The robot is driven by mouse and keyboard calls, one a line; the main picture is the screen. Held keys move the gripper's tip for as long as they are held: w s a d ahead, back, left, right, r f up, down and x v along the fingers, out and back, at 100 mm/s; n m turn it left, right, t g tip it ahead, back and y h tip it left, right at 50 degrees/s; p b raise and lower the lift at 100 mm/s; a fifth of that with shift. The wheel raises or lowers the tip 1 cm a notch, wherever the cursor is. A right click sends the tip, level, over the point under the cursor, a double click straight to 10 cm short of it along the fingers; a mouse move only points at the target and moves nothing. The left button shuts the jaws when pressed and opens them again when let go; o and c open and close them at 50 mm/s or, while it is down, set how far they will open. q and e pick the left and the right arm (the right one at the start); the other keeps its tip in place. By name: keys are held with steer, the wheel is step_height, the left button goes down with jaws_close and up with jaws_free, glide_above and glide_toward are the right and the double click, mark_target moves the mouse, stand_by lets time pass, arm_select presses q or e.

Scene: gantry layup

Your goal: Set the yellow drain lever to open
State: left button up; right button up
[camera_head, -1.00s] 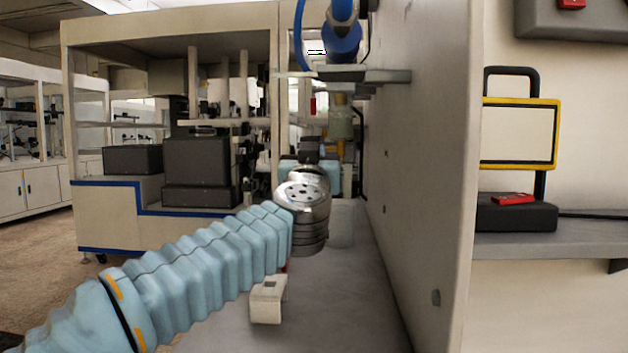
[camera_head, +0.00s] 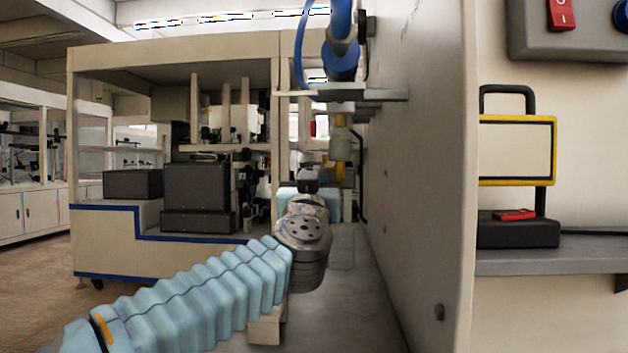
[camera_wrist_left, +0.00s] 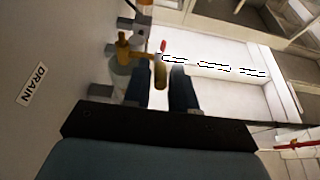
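The yellow drain lever (camera_wrist_left: 160,74) hangs from a brass-yellow valve (camera_wrist_left: 124,50) beside the wall in the left wrist view. Its long arm lies in front of the gap between my left gripper's (camera_wrist_left: 162,80) two dark fingers, closer to the left finger. The fingers stand apart, and I cannot tell whether either touches the lever. A "DRAIN" label (camera_wrist_left: 32,84) is on the wall at left. In the head view, yellow valve parts (camera_head: 340,150) show beyond my left wrist, and the fingers are mostly hidden. My right gripper is out of view.
The tall beige panel (camera_head: 418,150) runs close along the right of my left arm. A metal bracket (camera_head: 350,94) with a blue hose juts out above. A pale block (camera_head: 265,328) sits below the arm. A small red part (camera_wrist_left: 162,45) is near the lever.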

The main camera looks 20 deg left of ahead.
arm_select(q)
steer(key=v, duration=0.6)
steer(key=shift+b, duration=0.3)
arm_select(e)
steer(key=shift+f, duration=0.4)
arm_select(q)
steer(key=shift+s, duration=0.15)
steer(key=shift+o, duration=1.4)
steer(key=shift+r, duration=0.1)
steer(key=s+d+r+g+p, duration=0.1)
steer(key=s+r+g+p, duration=0.25)
steer(key=p, duration=0.95)
steer(key=f+x, duration=0.1)
steer(key=x, duration=1.2)
steer(key=shift+w+f+g, duration=0.2)
steer(key=shift+f+g, duration=0.15)
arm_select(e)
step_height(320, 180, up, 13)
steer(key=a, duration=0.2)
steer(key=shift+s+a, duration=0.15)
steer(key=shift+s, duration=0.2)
